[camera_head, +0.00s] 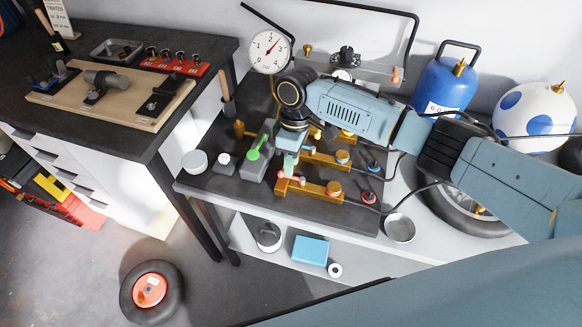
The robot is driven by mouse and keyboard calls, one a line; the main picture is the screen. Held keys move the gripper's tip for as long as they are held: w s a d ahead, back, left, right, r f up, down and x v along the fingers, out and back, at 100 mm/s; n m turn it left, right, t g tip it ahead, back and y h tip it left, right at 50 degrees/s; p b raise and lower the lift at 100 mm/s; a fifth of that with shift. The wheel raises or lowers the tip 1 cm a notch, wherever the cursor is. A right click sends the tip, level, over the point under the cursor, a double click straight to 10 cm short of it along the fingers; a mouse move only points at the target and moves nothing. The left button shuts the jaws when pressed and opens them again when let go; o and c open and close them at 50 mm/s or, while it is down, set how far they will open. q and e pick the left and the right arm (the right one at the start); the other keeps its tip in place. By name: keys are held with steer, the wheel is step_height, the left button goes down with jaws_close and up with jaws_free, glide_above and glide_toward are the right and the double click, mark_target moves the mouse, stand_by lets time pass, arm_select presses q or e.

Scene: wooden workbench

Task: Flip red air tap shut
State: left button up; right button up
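The front brass air manifold (310,188) lies on the dark bench mat. A small red tap handle (282,174) is at its left end, partly hidden by my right gripper. My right gripper (289,172) points down from the blue-grey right arm, with its tips right at that handle. Whether the fingers touch or grip it is too small to tell. The handle's exact angle is also unclear. My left gripper is not in view.
A green-handled lever (255,149) on a grey block stands close left of the gripper. Another brass manifold (322,157) lies just behind. Hoses and a metal bowl (399,228) are to the right. A pressure gauge (269,51) stands behind.

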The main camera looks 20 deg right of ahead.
steer(key=shift+s+a+f, duration=0.1)
steer(key=shift+f, duration=0.6)
steer(key=shift+s+a+f, duration=0.1)
steer(key=shift+f, duration=0.55)
steer(key=shift+c, duration=0.4)
jaws_close()
